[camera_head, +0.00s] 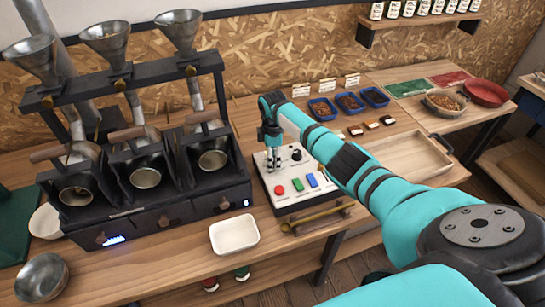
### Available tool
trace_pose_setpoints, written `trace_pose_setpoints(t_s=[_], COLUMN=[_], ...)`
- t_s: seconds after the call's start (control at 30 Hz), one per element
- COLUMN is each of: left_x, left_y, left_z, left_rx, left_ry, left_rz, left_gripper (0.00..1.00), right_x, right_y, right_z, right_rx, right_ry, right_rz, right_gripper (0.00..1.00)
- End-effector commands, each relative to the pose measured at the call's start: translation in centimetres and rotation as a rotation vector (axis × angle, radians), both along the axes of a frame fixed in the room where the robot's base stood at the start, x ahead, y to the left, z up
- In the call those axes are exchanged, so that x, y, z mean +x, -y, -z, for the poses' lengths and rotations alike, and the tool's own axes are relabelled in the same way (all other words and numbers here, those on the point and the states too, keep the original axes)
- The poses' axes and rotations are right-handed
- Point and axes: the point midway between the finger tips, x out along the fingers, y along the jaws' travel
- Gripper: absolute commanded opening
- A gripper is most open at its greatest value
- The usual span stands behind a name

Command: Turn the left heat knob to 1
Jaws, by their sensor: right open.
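A white control box (264,178) stands on the bench at the middle of the head view. A black round knob (296,155) shows at the right of its top, with small dark marks near it. Red, green and blue buttons lie along its front. My right gripper (273,168) points down over the left part of the box top, fingers open. It hides the spot to the left of the black knob, so I cannot tell whether a left knob sits between the fingers or whether they touch it. My left gripper is not in view.
A black three-drum roaster (150,212) with funnels stands on the left. A white tray (234,234) and a brass scoop (316,217) lie in front. Blue bins (350,103) and a wooden tray (408,155) are behind and right of my right arm.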

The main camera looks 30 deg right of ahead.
Motion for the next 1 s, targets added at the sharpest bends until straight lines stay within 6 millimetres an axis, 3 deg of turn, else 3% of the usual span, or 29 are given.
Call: trace_pose_setpoints(t_s=[0.17, 0.6, 0.8, 1.0], left_x=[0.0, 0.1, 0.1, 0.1], left_y=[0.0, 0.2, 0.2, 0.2], left_z=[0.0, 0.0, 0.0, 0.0], left_rx=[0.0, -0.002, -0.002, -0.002], left_ry=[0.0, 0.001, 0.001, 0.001], left_rz=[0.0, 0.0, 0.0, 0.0], left_gripper=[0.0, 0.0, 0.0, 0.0], right_x=[0.1, 0.1, 0.1, 0.1], right_y=[0.1, 0.0, 0.0, 0.0], right_z=[-1.9, -10.5, -11.9, -12.0], right_rx=[-0.001, 0.0, 0.0, 0.0], right_ry=[0.003, 0.004, 0.002, 0.002], right_rz=[0.0, 0.0, 0.001, 0.001], right_gripper=[0.57, 0.57, 0.57, 0.57])
